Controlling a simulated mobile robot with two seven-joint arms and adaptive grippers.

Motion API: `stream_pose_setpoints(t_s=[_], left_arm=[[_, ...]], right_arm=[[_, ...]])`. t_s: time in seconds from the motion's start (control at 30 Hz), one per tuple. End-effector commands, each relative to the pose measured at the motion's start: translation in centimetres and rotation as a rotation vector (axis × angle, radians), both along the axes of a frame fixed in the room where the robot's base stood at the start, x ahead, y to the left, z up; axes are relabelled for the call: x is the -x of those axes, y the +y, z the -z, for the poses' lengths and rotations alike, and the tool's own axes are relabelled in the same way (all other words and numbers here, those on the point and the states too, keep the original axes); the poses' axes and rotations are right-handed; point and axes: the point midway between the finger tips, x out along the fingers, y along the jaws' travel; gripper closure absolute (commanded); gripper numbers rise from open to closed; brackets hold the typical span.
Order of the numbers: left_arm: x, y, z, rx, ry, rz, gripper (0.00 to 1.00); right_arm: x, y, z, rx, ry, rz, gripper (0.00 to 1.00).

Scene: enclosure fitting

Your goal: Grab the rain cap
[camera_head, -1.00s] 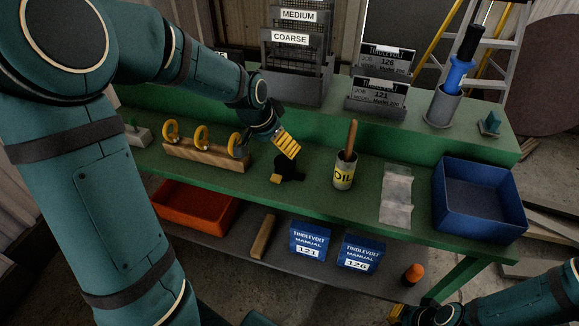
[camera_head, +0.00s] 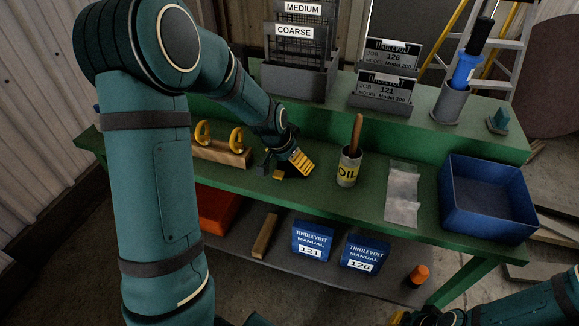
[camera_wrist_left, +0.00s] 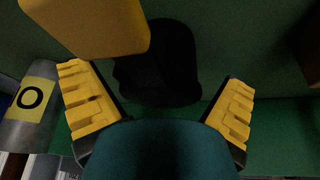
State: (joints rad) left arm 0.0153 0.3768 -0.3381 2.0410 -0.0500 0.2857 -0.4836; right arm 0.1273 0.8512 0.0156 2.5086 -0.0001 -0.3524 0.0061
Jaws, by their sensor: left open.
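A black piece with a yellow block (camera_head: 277,174) at its side is on the green bench under my left gripper; I take it to be the rain cap, though no label shows. In the left wrist view the black piece (camera_wrist_left: 158,65) lies beyond and between the fingers, and the yellow block (camera_wrist_left: 88,22) looms at upper left. My left gripper (camera_head: 297,160) is open, its yellow fingers (camera_wrist_left: 160,108) spread with nothing between the pads. It hides part of the piece in the head view. My right gripper (camera_head: 400,317) barely shows at the bottom edge.
An oil can (camera_head: 348,168) with a wooden-handled tool stands just right of the left gripper. A wooden rack (camera_head: 222,155) with yellow rings is on its left. A clear bag (camera_head: 403,195) and a blue bin (camera_head: 488,212) lie farther right. Manuals (camera_head: 312,242) stand on the lower shelf.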

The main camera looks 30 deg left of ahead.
Motion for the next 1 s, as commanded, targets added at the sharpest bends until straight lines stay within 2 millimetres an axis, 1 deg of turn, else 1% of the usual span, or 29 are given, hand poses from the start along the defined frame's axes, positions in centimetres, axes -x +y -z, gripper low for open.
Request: stream_pose_setpoints(t_s=[0.13, 0.17, 0.2, 0.27, 0.3, 0.37, 0.67, 0.77, 0.87, 1.0], left_arm=[[0.0, 0.0, -0.1, 0.000, -0.001, 0.000, 0.00], [0.0, 0.0, -0.1, 0.000, -0.001, 0.000, 0.11], [0.0, 0.0, -0.1, 0.000, 0.000, 0.000, 0.25], [0.0, 0.0, -0.1, 0.000, 0.000, 0.000, 0.46], [0.0, 0.0, -0.1, 0.000, 0.000, 0.000, 0.60], [0.0, 0.0, -0.1, 0.000, 0.000, 0.000, 0.81], [0.0, 0.0, -0.2, 0.000, -0.002, 0.001, 0.82], [-0.1, 0.0, -0.7, 0.000, -0.003, 0.001, 0.82], [-0.1, 0.0, -2.0, -0.001, -0.006, 0.001, 0.82], [-0.1, 0.0, -4.8, -0.001, -0.006, 0.001, 0.82]], right_arm=[[0.0, 0.0, 0.0, 0.000, 0.000, 0.000, 1.00], [0.0, 0.0, 0.0, 0.000, 0.000, 0.000, 1.00], [0.0, 0.0, 0.0, 0.000, 0.000, 0.000, 1.00], [0.0, 0.0, 0.0, 0.000, 0.000, 0.000, 1.00], [0.0, 0.0, 0.0, 0.000, 0.000, 0.000, 1.00], [0.0, 0.0, 0.0, 0.000, 0.000, 0.000, 1.00], [0.0, 0.0, -0.1, 0.000, 0.000, 0.000, 1.00], [0.0, 0.0, -0.2, 0.000, -0.001, 0.000, 1.00], [-0.1, 0.0, -0.6, 0.000, -0.002, 0.002, 1.00], [-0.3, -0.1, -1.3, 0.002, -0.007, 0.006, 1.00]])
